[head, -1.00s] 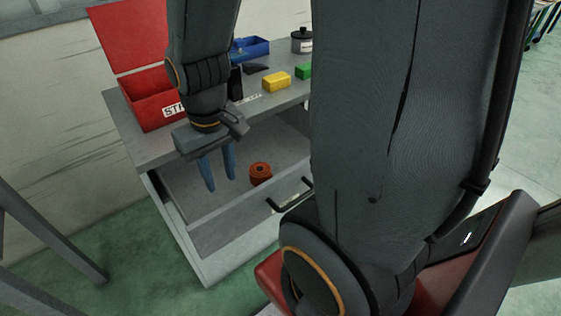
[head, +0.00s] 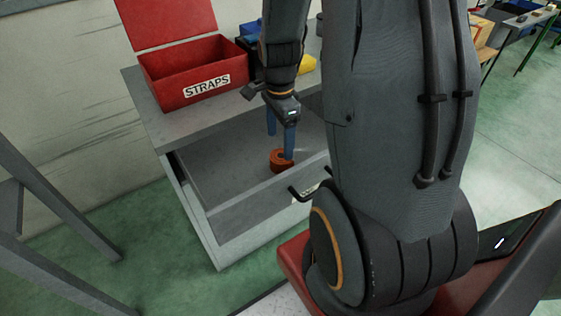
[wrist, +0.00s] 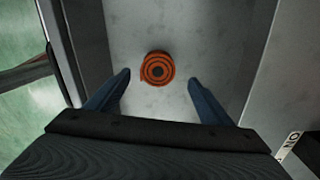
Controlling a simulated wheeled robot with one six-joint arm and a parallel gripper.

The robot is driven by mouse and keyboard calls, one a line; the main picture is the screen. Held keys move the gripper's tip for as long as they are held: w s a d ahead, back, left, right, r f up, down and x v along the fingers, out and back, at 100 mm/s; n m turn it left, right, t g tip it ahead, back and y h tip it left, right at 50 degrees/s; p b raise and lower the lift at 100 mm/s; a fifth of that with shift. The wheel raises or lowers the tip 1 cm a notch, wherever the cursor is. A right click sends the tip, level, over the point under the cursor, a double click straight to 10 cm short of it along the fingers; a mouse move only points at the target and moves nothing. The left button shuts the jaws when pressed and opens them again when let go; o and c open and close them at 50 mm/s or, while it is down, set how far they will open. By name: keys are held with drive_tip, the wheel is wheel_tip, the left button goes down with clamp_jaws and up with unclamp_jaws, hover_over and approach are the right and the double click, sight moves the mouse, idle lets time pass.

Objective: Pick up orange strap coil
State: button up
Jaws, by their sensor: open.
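The orange strap coil (head: 279,161) lies flat on the floor of the open drawer (head: 235,181). In the wrist view the coil (wrist: 157,68) is seen from above, a little beyond my fingertips and between their lines. My gripper (wrist: 159,78) is open and empty, with a blue finger on each side.
A red open box labelled STRAPS (head: 190,75) stands on the grey cabinet top (head: 150,105). A yellow block (head: 308,65) sits behind my arm. The drawer's front handle (head: 308,190) sticks out. The drawer floor around the coil is clear.

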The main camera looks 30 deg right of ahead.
sight(281, 156)
drive_tip(key=shift+s+f+p, duration=0.2)
drive_tip(key=shift+f+p, duration=0.45)
drive_tip(key=shift+f, duration=3.1)
drive_tip(key=c, duration=1.2)
drive_tip(key=shift+c, duration=0.3)
drive_tip(key=shift+r, duration=0.15)
